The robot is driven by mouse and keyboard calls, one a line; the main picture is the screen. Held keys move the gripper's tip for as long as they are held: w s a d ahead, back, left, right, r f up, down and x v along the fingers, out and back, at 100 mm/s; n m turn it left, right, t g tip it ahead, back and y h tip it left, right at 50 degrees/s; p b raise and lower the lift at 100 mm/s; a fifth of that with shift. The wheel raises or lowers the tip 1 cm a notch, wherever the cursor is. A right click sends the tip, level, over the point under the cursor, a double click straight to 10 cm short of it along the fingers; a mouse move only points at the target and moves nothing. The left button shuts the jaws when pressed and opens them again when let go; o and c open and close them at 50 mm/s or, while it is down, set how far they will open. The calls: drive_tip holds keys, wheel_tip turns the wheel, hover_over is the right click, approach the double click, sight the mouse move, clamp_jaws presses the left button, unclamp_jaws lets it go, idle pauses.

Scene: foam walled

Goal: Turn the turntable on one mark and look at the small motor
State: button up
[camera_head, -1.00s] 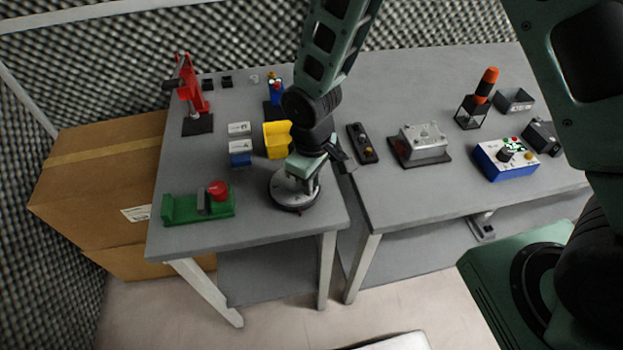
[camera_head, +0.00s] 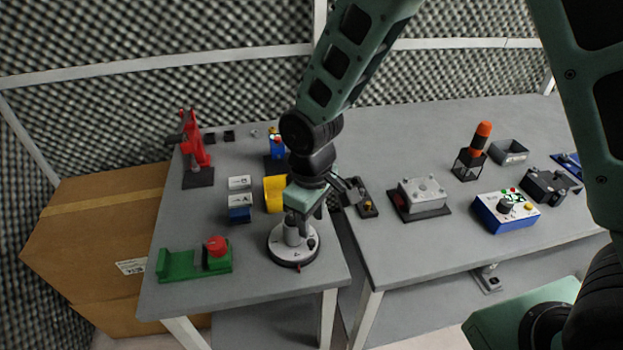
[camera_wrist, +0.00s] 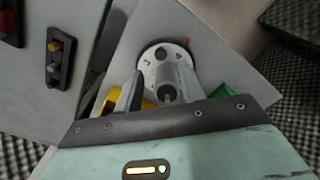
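The turntable (camera_head: 308,255) is a round grey disc with a dark rim and a small red mark at its front edge. It stands near the front right corner of the left table. The small motor (camera_head: 292,236), a grey upright cylinder, stands on it. In the wrist view the turntable (camera_wrist: 150,62) shows several dark holes, and the motor (camera_wrist: 168,76) appears between the fingers. My gripper (camera_head: 299,215) is above the turntable, pointing down. Its fingers (camera_wrist: 160,85) are apart, with no visible grip on the motor. The head view partly hides the fingertips.
A yellow bin (camera_head: 275,194) stands close behind the turntable. A green fixture with a red knob (camera_head: 216,246) is to its left. A black switch strip (camera_head: 367,205) and a grey metal box (camera_head: 422,193) are on the right table, across a narrow gap.

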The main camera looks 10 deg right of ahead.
wheel_tip(320, 180, up, 12)
drive_tip(key=shift+f, duration=0.2)
idle(0.4)
drive_tip(key=s+d+r+m, duration=0.1)
drive_tip(key=s+d, duration=0.2)
drive_tip(key=s, duration=1.5)
drive_tip(key=shift+s+y, duration=0.3)
drive_tip(key=shift+s, duration=0.1)
